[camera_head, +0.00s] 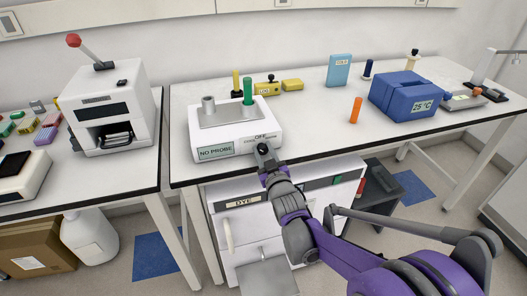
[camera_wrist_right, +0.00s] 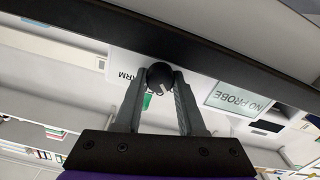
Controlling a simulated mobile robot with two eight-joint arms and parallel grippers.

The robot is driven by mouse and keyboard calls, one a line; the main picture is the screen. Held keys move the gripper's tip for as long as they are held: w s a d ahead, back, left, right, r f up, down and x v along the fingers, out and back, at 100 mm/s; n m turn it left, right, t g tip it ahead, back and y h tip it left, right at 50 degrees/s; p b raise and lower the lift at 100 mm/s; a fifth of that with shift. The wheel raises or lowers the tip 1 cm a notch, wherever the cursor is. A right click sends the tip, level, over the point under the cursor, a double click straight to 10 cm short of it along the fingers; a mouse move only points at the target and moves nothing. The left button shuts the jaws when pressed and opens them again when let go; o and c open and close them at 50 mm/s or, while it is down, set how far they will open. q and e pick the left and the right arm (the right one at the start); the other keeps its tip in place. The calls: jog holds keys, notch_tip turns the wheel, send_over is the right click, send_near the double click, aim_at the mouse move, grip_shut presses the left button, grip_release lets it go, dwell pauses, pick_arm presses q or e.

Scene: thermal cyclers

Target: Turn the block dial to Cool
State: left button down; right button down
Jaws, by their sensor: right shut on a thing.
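The block device (camera_head: 236,118) is a white box on the table with a grey top and a "NO PROBE" display (camera_head: 215,151). The display also shows in the right wrist view (camera_wrist_right: 238,98). The black round dial (camera_wrist_right: 160,76) is on its front face, with part of the word "WARM" beside it in the wrist view and "OFF" above it in the head view. My right gripper (camera_head: 264,150) is at the front of the device. Its two fingers (camera_wrist_right: 160,85) are shut on the dial, one on each side. The dial's pointer direction is hard to tell. My left gripper is not in view.
An orange tube (camera_head: 356,110) and a blue device reading 25 °C (camera_head: 403,96) stand to the right. A white cabinet (camera_head: 255,215) is under the table's front edge, below my right arm.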

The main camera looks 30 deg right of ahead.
jog(key=c, duration=0.5)
grip_release()
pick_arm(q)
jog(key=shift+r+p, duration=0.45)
pick_arm(e)
jog(key=v, duration=1.1)
jog(key=shift+d, duration=0.1)
pick_arm(q)
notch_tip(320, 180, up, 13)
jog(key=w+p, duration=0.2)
jog(key=p, duration=0.9)
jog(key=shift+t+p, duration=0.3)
jog(key=shift+p, duration=0.05)
pick_arm(e)
jog(key=s+a+g+y, duration=0.2)
jog(key=s+a+g, duration=0.4)
jog(key=s, duration=0.3)
jog(key=s+a+g+y, duration=0.2)
jog(key=s+a+g, duration=0.4)
jog(key=s, duration=0.3)
jog(key=shift+s+a+f, duration=0.2)
jog(key=shift+f, duration=0.05)
